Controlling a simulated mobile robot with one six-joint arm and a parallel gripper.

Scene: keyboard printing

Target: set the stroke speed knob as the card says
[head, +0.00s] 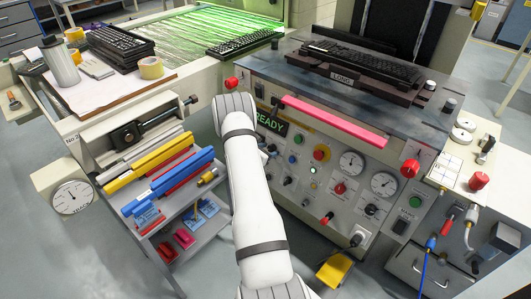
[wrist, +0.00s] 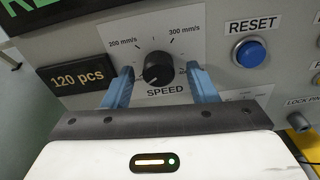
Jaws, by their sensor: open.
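The speed knob (wrist: 158,69) is black and round on a pale plate marked SPEED, with 200 mm/s at its upper left and 300 mm/s at its upper right. I cannot tell clearly where its pointer stands. My gripper (wrist: 161,77) is open, with one blue finger on each side of the knob. Gaps show between the fingers and the knob. In the head view my white arm reaches to the control panel (head: 300,140) and hides the gripper. I cannot make out a card with a speed setting in either view.
A 120 pcs plate (wrist: 82,77) is left of the knob. A blue RESET button (wrist: 249,52) is to its right. A pink bar (head: 335,122) runs along the panel's upper front. A shelf cart (head: 190,245) with coloured bars stands left of my arm.

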